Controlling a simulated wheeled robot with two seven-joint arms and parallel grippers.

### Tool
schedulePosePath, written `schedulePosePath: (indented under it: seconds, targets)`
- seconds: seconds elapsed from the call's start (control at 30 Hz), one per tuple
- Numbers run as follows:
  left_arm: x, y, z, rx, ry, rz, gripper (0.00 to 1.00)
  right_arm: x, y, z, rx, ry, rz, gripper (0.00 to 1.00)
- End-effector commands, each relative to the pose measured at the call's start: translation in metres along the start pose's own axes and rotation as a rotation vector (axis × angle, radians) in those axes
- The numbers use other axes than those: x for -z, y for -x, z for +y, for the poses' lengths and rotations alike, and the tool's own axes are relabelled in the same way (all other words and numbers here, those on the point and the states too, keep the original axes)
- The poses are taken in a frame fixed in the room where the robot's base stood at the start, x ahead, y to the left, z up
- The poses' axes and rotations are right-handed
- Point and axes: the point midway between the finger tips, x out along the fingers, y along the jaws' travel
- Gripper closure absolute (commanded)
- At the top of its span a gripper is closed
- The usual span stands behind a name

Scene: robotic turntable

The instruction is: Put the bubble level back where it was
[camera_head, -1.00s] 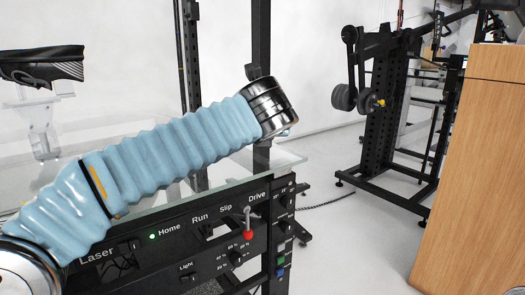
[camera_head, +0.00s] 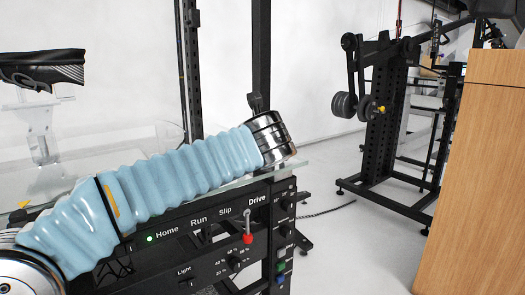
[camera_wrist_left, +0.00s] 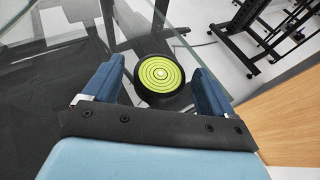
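The bubble level (camera_wrist_left: 160,74) is a round black piece with a yellow-green face of concentric rings. In the left wrist view it lies between the two blue fingers of my left gripper (camera_wrist_left: 158,68), centred and close to both. Whether the fingers press on its rim or stand just clear of it cannot be made out. In the head view my blue-sleeved left arm reaches right across the glass top, and its gripper and the level are hidden behind the metal wrist. My right gripper is not in view.
A black control panel (camera_head: 205,242) with knobs and a red-tipped Drive lever (camera_head: 248,236) is just below my arm. The glass top (camera_head: 300,161) ends near my wrist. A shoe (camera_head: 40,69) sits on a clear stand at left. A wooden cabinet (camera_head: 470,180) stands at right.

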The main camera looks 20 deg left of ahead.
Motion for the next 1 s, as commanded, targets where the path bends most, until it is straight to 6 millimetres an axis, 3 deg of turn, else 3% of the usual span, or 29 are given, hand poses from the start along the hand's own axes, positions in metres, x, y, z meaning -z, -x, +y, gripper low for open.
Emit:
schedulePosePath:
  seconds: [0.27, 0.7, 1.0]
  targets:
    - [-0.004, 0.009, 0.000, 0.001, 0.001, -0.001, 0.15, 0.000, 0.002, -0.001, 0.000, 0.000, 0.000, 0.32]
    - [-0.004, 0.101, 0.000, 0.003, 0.001, -0.002, 0.15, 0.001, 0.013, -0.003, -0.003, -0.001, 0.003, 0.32]
    - [-0.003, 0.122, 0.000, 0.000, 0.000, 0.000, 0.15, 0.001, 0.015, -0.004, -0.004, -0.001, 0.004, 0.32]
